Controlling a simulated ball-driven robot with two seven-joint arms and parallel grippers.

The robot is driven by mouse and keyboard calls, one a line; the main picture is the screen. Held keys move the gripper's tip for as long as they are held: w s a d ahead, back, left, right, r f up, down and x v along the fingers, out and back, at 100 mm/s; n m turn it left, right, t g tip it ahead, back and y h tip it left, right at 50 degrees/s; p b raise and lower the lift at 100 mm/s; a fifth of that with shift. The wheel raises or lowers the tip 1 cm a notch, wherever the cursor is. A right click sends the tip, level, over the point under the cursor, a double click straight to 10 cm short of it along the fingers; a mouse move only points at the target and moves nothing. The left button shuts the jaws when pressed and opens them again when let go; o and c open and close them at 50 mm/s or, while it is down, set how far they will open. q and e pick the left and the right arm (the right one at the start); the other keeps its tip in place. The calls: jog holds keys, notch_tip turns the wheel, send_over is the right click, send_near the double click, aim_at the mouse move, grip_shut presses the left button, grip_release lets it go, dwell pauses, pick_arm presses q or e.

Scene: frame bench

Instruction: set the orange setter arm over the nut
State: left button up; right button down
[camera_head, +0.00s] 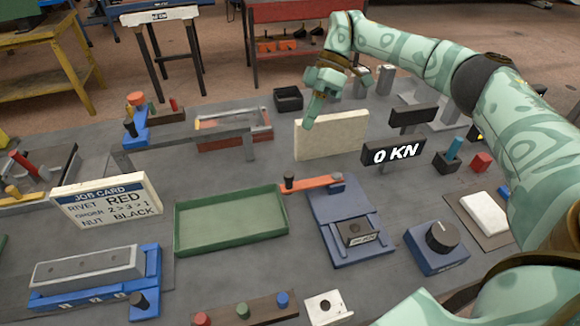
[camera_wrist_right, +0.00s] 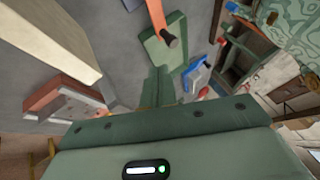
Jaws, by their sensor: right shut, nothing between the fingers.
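The orange setter arm (camera_head: 315,184) reaches left from the top of a blue fixture (camera_head: 330,208). Its dark upright knob (camera_head: 288,182) is by the right rim of the green tray (camera_head: 178,232). The arm points away from a dark block (camera_head: 358,231) on the fixture's front; I cannot make out a nut there. My right gripper (camera_head: 308,123) is shut and empty, in front of a cream panel, beyond the setter arm and apart from it. In the right wrist view, the shut fingers (camera_wrist_right: 158,86) point toward the orange arm (camera_wrist_right: 156,14) and its knob (camera_wrist_right: 169,40). My left gripper is out of view.
The cream panel (camera_head: 331,138) stands behind the fixture. A "0 KN" display (camera_head: 393,153) is to its right, and a blue box with a dark dial (camera_head: 438,244) is at front right. A job card (camera_head: 106,201) stands left of the tray. Bare bench shows between tray and panel.

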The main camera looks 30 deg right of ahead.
jog(key=x, duration=1)
jog(key=shift+b, duration=0.35)
jog(key=shift+r, duration=0.15)
